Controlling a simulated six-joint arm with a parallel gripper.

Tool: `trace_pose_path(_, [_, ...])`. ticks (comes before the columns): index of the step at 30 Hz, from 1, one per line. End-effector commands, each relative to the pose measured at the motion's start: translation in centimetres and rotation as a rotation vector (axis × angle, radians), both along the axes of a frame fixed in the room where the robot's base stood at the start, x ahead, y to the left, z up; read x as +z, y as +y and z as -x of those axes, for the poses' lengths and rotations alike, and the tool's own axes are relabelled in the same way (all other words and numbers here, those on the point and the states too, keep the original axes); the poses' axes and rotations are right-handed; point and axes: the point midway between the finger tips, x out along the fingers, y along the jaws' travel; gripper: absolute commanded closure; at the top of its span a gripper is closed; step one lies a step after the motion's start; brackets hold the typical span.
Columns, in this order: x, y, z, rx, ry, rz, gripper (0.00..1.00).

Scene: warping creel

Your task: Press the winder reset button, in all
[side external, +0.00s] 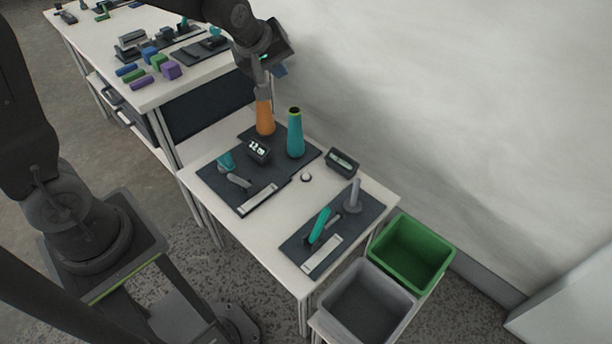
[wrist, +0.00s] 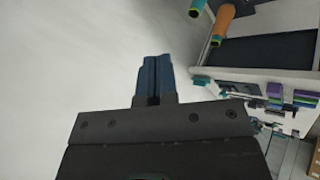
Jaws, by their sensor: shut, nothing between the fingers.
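A small round white knob (side external: 306,178), which may be the reset button, sits on the near table in the side external view, between the two dark mats. I cannot read any label on it. My gripper (side external: 281,71) is high above the back of this table, near the wall and well apart from the knob. Its blue fingers are shut and empty; they show in the wrist view (wrist: 153,80) against a plain pale surface. The knob does not show in the wrist view.
A dark box (side external: 342,162) stands at the table's wall side. Green (side external: 412,252) and grey (side external: 365,300) bins stand at the right end. The far table (side external: 150,93) holds colored blocks.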

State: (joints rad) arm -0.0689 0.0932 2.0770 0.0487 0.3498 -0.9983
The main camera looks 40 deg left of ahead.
Motion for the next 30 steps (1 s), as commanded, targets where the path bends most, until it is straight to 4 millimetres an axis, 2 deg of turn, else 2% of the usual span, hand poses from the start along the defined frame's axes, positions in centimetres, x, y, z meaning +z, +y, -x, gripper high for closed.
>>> trace_pose_path(1, [-1.5, 0.4, -1.5, 0.056, -0.003, 0.037, 1.00])
trace_pose_path(6, [-6.0, 1.4, -6.1, 0.246, -0.047, 0.170, 1.00])
trace_pose_path(11, [-11.0, 2.5, -9.6, 0.420, -0.088, 0.300, 1.00])
trace_pose_path(15, [-16.0, 3.3, -11.9, 0.567, -0.124, 0.421, 1.00])
trace_pose_path(21, [-23.8, 4.4, -14.0, 0.775, -0.171, 0.603, 1.00])
trace_pose_path(27, [-31.0, 5.1, -14.4, 0.950, -0.210, 0.774, 1.00])
trace_pose_path(30, [-33.6, 5.3, -14.2, 1.014, -0.222, 0.838, 1.00])
